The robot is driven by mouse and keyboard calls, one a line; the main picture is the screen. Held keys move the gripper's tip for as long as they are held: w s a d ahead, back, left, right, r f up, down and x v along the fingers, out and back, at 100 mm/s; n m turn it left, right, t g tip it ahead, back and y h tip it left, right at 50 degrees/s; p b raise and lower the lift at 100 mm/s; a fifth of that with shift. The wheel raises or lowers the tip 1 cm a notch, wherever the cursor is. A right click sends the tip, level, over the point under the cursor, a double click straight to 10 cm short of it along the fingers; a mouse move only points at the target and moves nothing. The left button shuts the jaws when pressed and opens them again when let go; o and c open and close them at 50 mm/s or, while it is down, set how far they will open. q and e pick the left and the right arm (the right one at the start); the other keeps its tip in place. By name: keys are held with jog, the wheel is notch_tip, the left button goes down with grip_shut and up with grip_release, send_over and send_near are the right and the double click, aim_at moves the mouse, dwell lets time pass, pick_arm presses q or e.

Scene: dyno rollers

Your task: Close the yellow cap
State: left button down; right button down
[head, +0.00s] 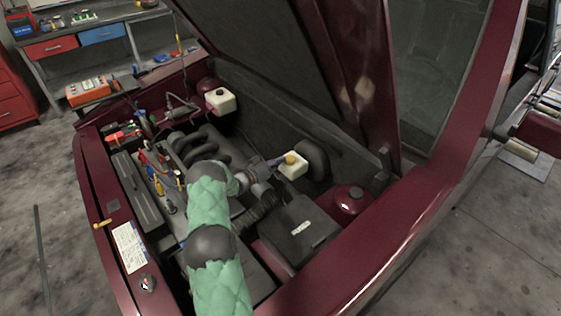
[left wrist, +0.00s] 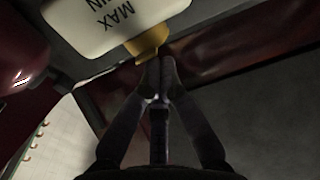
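The yellow cap (head: 291,158) sits on top of a white reservoir (head: 292,171) at the right side of the engine bay. In the left wrist view the yellow cap (left wrist: 149,41) shows at the top middle, beside the white reservoir (left wrist: 110,18) marked MAX and MIN. My left gripper (head: 272,162) reaches in from the left, just beside the cap. In the left wrist view its two fingertips (left wrist: 161,66) are together, with nothing visible between them, right at the cap's edge. I cannot tell whether they touch it. My right gripper is not in view.
The raised hood (head: 275,45) stands behind the bay. A second white reservoir (head: 221,101) with a dark cap is further back. A dark box (head: 297,232) and a red dome (head: 350,199) lie near the cap. A workbench (head: 85,37) stands at the far left.

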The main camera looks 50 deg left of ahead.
pick_arm(q)
jog(key=shift+s, duration=0.15)
dwell(0.5)
jog(key=s+a, duration=0.1)
jog(key=s, duration=1)
jog(key=shift+s+f, duration=0.15)
jog(key=shift+s, duration=0.25)
